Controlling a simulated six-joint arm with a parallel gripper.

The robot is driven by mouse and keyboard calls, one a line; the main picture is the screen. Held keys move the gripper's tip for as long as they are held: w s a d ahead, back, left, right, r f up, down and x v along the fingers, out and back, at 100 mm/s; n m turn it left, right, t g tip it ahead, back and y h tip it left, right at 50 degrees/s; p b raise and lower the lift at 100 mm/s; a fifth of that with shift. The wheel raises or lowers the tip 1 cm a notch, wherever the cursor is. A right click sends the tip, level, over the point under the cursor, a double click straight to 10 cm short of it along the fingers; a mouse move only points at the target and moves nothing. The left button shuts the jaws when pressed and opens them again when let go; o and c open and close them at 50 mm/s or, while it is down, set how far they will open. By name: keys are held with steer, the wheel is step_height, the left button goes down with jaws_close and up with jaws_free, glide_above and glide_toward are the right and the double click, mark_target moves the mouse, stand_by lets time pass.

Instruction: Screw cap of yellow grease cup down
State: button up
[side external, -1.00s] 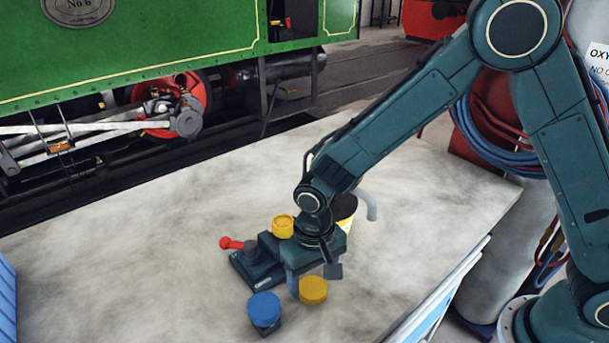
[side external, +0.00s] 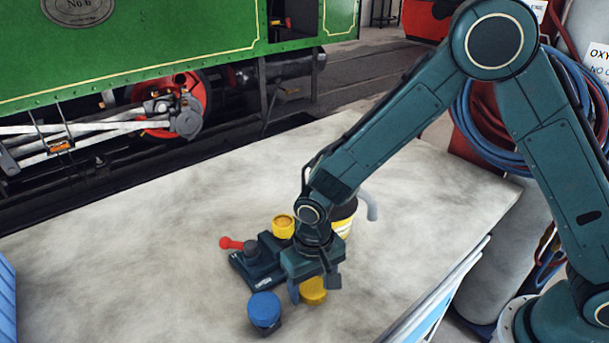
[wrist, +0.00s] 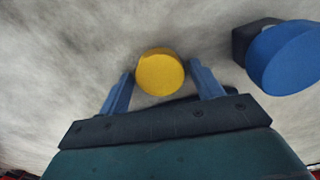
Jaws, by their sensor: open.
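A round yellow cap (side external: 316,292) is at the front of the bench, below my gripper (side external: 314,288). In the wrist view the yellow cap (wrist: 160,72) shows as a flat disc between the two blue fingertips (wrist: 160,76). A gap shows on each side, so my gripper is open and empty. I cannot tell whether the fingertips reach down to the cap's height. A yellow cup (side external: 283,226) with a rimmed top stands behind, beside a dark vice-like block (side external: 258,262) with a red-knobbed handle. What is under the yellow cap is hidden.
A blue-capped cup (side external: 264,309) on a dark base stands close left of my gripper; its blue top (wrist: 288,58) shows at right in the wrist view. A dark-and-yellow container (side external: 343,218) stands behind my wrist. The bench's left side (side external: 130,260) is clear.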

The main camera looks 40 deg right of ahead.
mark_target(313, 286)
steer(key=c, duration=0.8)
steer(key=shift+c, duration=0.2)
steer(key=shift+r, duration=1.1)
steer(key=shift+r, duration=2.45)
step_height(313, 286, up, 12)
steer(key=w+d, duration=0.2)
steer(key=w, duration=1)
steer(key=shift+s+a+f, duration=0.1)
steer(key=shift+a+f, duration=0.05)
steer(key=shift+f, duration=2.05)
